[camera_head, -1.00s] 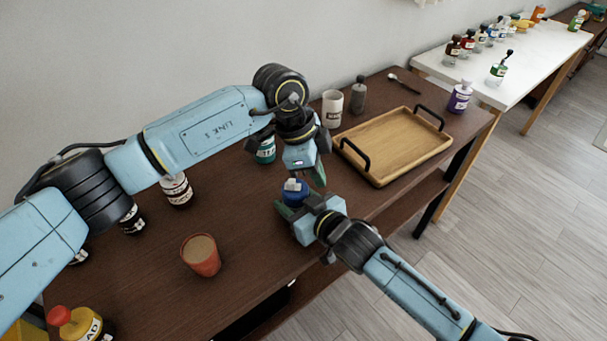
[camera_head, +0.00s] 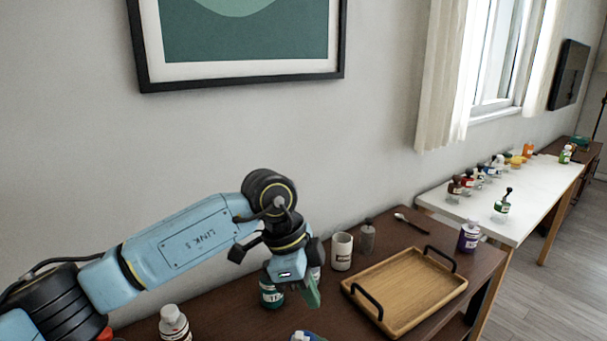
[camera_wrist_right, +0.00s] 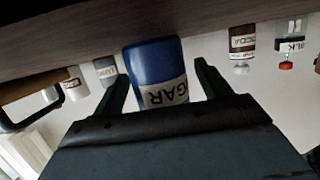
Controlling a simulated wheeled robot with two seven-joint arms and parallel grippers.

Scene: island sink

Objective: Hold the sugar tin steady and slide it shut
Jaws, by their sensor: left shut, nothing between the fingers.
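The blue sugar tin (camera_wrist_right: 152,62) with a white label shows in the right wrist view, upside down there, between the spread fingers of my right gripper (camera_wrist_right: 161,72). A gap shows between the tin and the right-hand finger; contact on the other side is unclear. In the head view only a blue and white bit of the tin's top (camera_head: 303,336) shows at the bottom edge. My left gripper (camera_head: 312,295) is shut and empty, pointing down above and behind the tin, apart from it. My right gripper is outside the head view.
A teal-labelled jar (camera_head: 270,294) stands behind my left gripper. A wooden tray (camera_head: 410,285) with black handles, a white cup (camera_head: 342,252), a grey bottle (camera_head: 367,238) and a purple bottle (camera_head: 468,237) stand to the right. A white-capped jar (camera_head: 174,322) is at the left.

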